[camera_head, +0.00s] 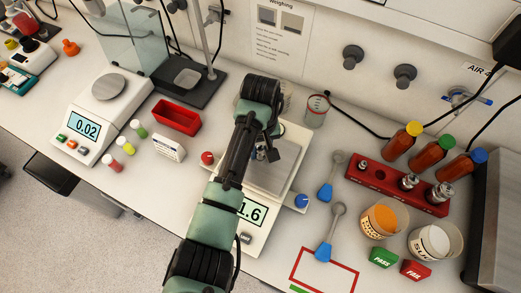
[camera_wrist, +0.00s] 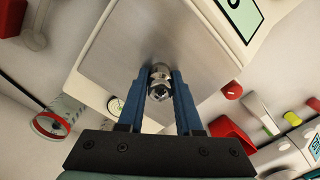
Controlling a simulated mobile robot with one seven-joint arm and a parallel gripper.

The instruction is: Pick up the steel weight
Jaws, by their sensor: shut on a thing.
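A small steel weight (camera_wrist: 159,84) sits between the two blue fingers of my gripper (camera_wrist: 160,78) in the wrist view, and the fingers are shut on it. The gripper and weight are over the metal pan of a white balance (camera_wrist: 125,45); I cannot tell whether the weight touches the pan. In the head view my arm hides most of the gripper and part of the balance (camera_head: 275,178), whose partly covered display ends in "1.6". Other steel weights (camera_head: 408,182) stand in a red rack (camera_head: 372,176) to the right.
A glass beaker (camera_head: 316,111) stands behind the balance. Blue-handled spoons (camera_head: 325,191), juice bottles (camera_head: 402,141), an orange-filled cup (camera_head: 379,220) and a white-filled cup (camera_head: 435,242) are on the right. A second balance (camera_head: 110,87) reading 0.02, small vials (camera_head: 125,146) and a red tray (camera_head: 176,118) are on the left.

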